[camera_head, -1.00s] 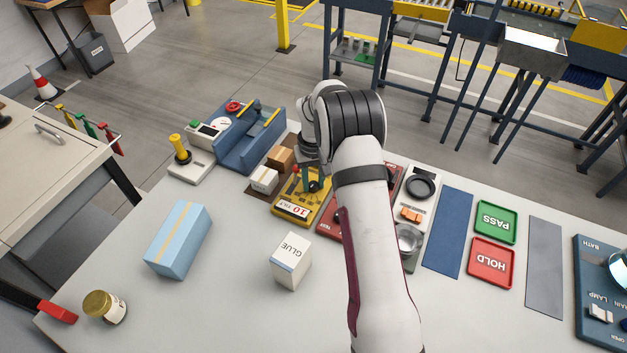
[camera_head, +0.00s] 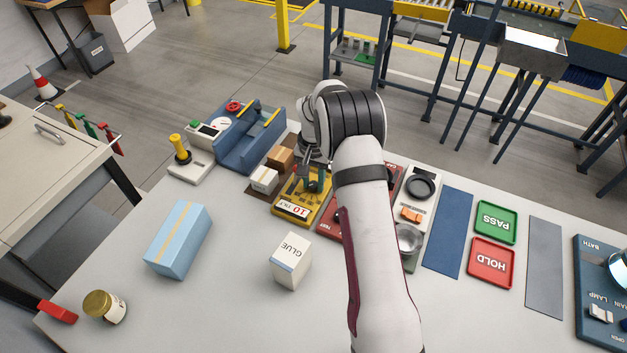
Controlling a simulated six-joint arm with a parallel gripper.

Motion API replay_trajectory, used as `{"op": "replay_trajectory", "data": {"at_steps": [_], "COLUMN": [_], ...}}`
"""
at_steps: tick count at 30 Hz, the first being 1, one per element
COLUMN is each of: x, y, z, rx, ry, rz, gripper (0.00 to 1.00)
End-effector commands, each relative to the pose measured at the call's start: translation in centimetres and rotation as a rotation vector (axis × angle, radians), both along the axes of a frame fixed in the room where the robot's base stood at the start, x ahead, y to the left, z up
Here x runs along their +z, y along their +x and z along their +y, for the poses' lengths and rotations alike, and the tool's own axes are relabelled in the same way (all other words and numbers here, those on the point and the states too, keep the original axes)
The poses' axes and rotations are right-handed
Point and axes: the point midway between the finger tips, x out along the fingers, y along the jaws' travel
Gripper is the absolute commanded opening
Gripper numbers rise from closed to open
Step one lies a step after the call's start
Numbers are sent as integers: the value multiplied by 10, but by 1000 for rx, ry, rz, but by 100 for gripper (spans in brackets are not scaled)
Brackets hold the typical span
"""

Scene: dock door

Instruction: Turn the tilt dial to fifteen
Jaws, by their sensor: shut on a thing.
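The yellow tilt device (camera_head: 289,218) sits on the table left of my arm. Its front label shows the number 10 and the word TILT. My gripper (camera_head: 313,187) points down over the back part of this device, with its fingers at a dark part there. It is shut on that part, which looks like the tilt dial. The dial is mostly hidden by the fingers and my wrist, so its pointer cannot be read.
A red device (camera_head: 331,226) stands close on the right, partly behind my arm. Small boxes (camera_head: 264,180) stand close on the left. A glue box (camera_head: 291,261) and a blue box (camera_head: 178,240) stand in front. Green PASS (camera_head: 497,211) and red HOLD (camera_head: 480,273) trays lie right.

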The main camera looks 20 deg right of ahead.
Motion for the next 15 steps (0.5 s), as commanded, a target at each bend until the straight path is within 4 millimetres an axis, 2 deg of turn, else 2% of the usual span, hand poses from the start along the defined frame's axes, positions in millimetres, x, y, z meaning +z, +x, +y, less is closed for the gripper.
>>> {"op": "replay_trajectory", "data": {"at_steps": [13,14,15], "x": [0,0,0], "y": [1,1,1], "z": [0,0,0], "rx": [-8,-8,-8], "ry": [-1,-1,-1], "rz": [-3,-3,-3], "gripper": [0,36,43]}}
